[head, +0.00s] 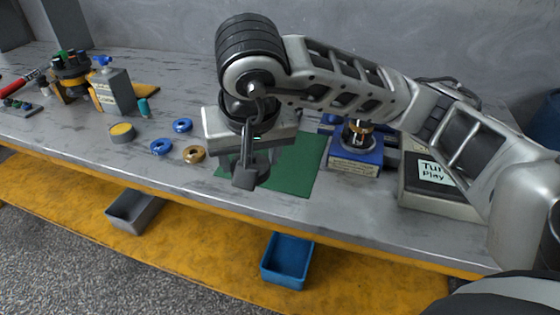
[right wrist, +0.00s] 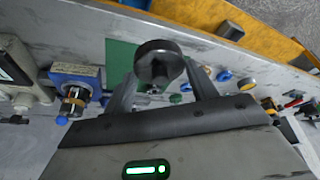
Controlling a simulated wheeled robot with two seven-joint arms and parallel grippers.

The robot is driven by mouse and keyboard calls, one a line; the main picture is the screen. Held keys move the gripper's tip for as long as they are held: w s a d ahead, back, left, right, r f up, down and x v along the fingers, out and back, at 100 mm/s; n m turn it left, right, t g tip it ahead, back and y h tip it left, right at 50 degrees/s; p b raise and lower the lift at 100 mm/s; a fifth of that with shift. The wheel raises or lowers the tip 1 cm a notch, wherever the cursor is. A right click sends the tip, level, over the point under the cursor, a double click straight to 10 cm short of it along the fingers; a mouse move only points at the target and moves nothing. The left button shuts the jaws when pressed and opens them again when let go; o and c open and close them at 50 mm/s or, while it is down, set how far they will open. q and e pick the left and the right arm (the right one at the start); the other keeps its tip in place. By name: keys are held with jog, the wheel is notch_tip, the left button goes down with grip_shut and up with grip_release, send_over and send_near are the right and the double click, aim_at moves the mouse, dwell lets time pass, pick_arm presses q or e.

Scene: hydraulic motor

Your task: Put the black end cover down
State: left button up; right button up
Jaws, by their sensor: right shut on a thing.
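My right gripper (head: 248,172) hangs above the front part of the green mat (head: 302,168), pointing down. In the right wrist view its two fingers are shut on the round black end cover (right wrist: 158,62), which has a raised rim and a darker middle. The mat also shows behind the cover in the right wrist view (right wrist: 121,60). In the head view the cover is mostly hidden by the fingers, and I cannot tell its exact height over the mat. My left gripper is not in view.
Blue rings (head: 161,147) and a brass ring (head: 194,154) lie left of the mat. A blue-based motor part (head: 355,160) and a grey box with a label (head: 440,200) stand to the right. A blue bin (head: 287,260) and a grey bin (head: 134,209) sit below the table edge.

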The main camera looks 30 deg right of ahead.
jog(key=shift+d, duration=0.25)
jog(key=w+d+f, duration=0.2)
jog(key=d, duration=0.1)
jog(key=w+d+f+b, duration=0.1)
jog(key=w+d+f, duration=0.1)
jog(key=d+f, duration=0.1)
jog(key=w+d+f, duration=0.1)
jog(key=d+f, duration=0.2)
jog(key=d, duration=0.2)
jog(key=shift+w+d+f, duration=0.1)
jog(key=shift+w+d, duration=0.1)
jog(key=shift+w, duration=0.2)
jog(key=shift+d+f, duration=0.15)
jog(key=shift+f, duration=0.15)
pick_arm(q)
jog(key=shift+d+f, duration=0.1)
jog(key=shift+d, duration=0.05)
pick_arm(e)
jog(key=shift+w+d+f, duration=0.1)
jog(key=shift+f, duration=0.8)
jog(key=shift+w+d+f, duration=0.1)
jog(key=shift+f, duration=0.75)
jog(key=shift+f, duration=0.1)
